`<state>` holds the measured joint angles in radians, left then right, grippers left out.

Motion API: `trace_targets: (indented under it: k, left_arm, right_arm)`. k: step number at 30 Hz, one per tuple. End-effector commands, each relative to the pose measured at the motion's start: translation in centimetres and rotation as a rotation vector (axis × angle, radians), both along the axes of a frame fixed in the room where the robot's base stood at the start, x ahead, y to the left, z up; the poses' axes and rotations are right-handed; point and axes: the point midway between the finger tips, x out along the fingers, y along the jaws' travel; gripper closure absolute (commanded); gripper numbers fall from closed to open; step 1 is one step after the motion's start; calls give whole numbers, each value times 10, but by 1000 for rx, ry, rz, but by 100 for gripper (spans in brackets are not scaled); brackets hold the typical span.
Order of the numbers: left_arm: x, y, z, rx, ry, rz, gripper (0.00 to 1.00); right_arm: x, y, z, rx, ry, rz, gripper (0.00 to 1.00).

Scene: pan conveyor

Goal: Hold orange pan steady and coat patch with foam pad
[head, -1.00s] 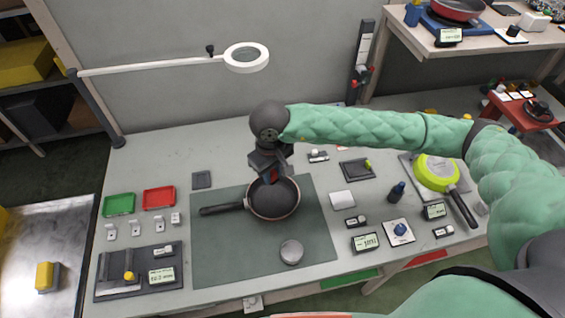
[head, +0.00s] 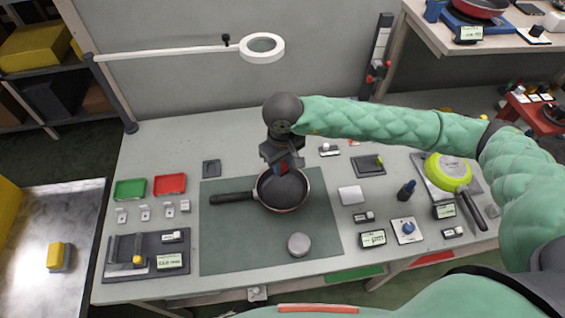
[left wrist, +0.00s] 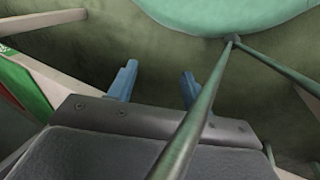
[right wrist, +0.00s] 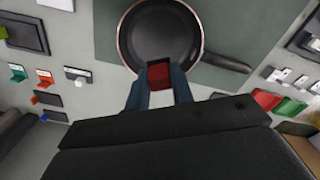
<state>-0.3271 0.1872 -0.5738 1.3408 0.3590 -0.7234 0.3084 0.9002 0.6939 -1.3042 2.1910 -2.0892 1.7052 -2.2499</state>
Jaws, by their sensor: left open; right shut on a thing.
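A dark pan (head: 283,192) with a thin copper-orange rim lies on the grey-green mat (head: 225,245), its black handle pointing left. My right gripper (head: 284,167) is over the pan's far edge in the head view. In the right wrist view my right gripper (right wrist: 160,80) is shut on a small red block (right wrist: 160,74) at the pan's near rim. Whether this block is the foam pad, and whether it touches the pan, I cannot tell. My left gripper (left wrist: 155,85) is open and empty in the left wrist view, away from the pan; it is not in the head view.
A round grey puck (head: 298,243) lies on the mat in front of the pan. A yellow-green pan (head: 447,172) stands at the right. Green (head: 130,189) and red (head: 170,183) trays are at the left. A ring lamp (head: 262,48) hangs behind. The mat's left front is clear.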

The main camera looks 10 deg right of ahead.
Motion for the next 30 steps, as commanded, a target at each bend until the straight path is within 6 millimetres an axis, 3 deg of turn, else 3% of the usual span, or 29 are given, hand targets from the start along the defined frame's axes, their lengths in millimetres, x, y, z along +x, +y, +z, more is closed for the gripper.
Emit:
trace_targets:
  k: [3, 15, 30]
  left_arm:
    - [1, -44, 25, -69, 23, 15, 50]
    - [-17, -171, 118, -280, 145, 43, 50]
    - [-76, -299, 260, -513, 359, 15, 50]
  right_arm:
    - [0, 0, 0, 0, 0, 0, 95]
    - [0, 0, 0, 0, 0, 0, 95]
    - [0, 0, 0, 0, 0, 0, 95]
